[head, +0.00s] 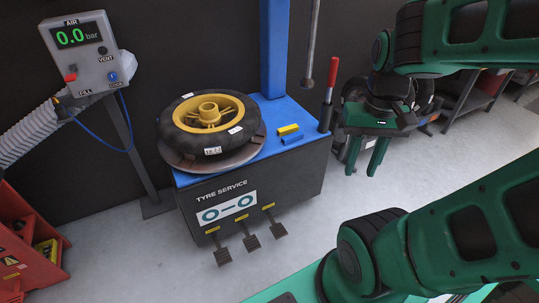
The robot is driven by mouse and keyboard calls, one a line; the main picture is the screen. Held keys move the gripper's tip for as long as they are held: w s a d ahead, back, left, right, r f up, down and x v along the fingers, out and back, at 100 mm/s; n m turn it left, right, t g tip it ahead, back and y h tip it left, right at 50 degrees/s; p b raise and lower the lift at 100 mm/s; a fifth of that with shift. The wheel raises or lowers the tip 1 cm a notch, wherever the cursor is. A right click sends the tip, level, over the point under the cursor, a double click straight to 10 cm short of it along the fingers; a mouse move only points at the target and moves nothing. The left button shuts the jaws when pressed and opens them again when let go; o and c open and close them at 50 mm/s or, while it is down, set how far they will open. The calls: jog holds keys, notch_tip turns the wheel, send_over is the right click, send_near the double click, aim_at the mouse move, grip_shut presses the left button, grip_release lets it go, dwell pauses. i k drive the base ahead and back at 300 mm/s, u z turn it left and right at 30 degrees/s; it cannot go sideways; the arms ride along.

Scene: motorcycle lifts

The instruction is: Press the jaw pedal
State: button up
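The tyre changer (310,175) is a dark cabinet with a blue top and a "TYRE SERVICE" panel. Three dark foot pedals stick out low at its front: a left pedal (222,257), a middle pedal (251,243) and a right pedal (279,230). Each has a small yellow label above it, too small to read, so I cannot tell which is the jaw pedal. My gripper (364,162) points down to the right of the machine, higher in the picture than the pedals. Its two green fingers are apart, with nothing seen between them.
A tyre on a yellow rim (210,121) lies on the turntable. A red-handled lever (331,82) stands at the top's right corner. An air gauge (82,50) reading 0.0 bar stands left, above a red cabinet (22,255). Floor before the pedals is clear.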

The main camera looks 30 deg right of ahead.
aim_at(222, 256)
jog(key=k, duration=1.35)
jog(key=u, duration=0.15)
jog(key=i, duration=0.45)
jog(key=u, duration=0.6)
jog(key=i, duration=1.1)
jog(key=u, duration=0.3)
